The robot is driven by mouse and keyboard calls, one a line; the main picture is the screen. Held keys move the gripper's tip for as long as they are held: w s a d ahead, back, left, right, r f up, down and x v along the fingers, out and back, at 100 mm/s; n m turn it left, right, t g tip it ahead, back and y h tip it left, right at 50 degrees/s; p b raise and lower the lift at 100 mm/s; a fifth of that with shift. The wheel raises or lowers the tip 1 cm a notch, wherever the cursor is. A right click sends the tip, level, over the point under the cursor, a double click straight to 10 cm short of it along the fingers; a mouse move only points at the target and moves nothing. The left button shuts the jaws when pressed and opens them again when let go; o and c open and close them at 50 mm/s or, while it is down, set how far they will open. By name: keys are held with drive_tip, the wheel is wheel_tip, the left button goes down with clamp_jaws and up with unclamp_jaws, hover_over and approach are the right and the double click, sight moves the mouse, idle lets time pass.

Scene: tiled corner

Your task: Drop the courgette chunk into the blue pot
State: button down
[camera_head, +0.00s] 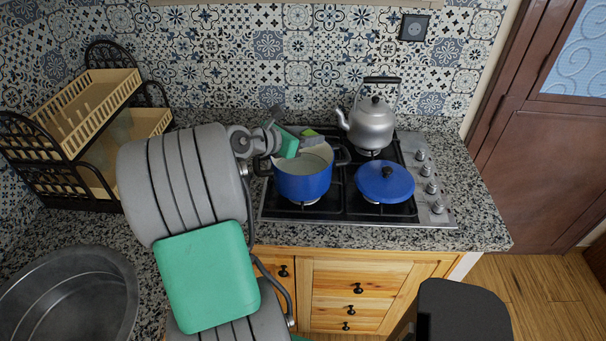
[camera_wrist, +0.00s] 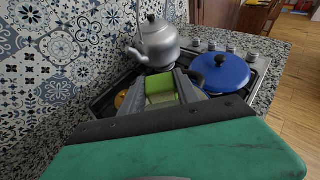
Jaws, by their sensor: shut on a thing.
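The courgette chunk (camera_head: 309,132) is green and sits between the fingers of my gripper (camera_head: 312,140), above the back part of the blue pot's opening. In the wrist view the chunk (camera_wrist: 159,88) shows a bright green top and a paler face, with my gripper's fingers (camera_wrist: 163,92) on both sides of it. The blue pot (camera_head: 303,187) stands open on the hob at front left, its pale inside visible. My gripper hides part of its back rim, and in the wrist view my gripper hides most of the pot.
A grey kettle (camera_head: 372,125) stands on the hob behind and right of the pot. A blue lid with a black knob (camera_head: 385,183) lies right of the pot. A dish rack (camera_head: 75,140) and a metal sink (camera_head: 68,295) are at left. The tiled wall is close behind the hob.

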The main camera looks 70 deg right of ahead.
wheel_tip(320, 180, down, 4)
drive_tip(key=b, duration=0.4)
drive_tip(key=c, duration=0.8)
unclamp_jaws()
drive_tip(key=v, duration=0.7)
drive_tip(key=shift+w+a+r+b, duration=0.1)
drive_tip(key=shift+w+a+b, duration=0.15)
drive_tip(key=shift+a+b, duration=0.05)
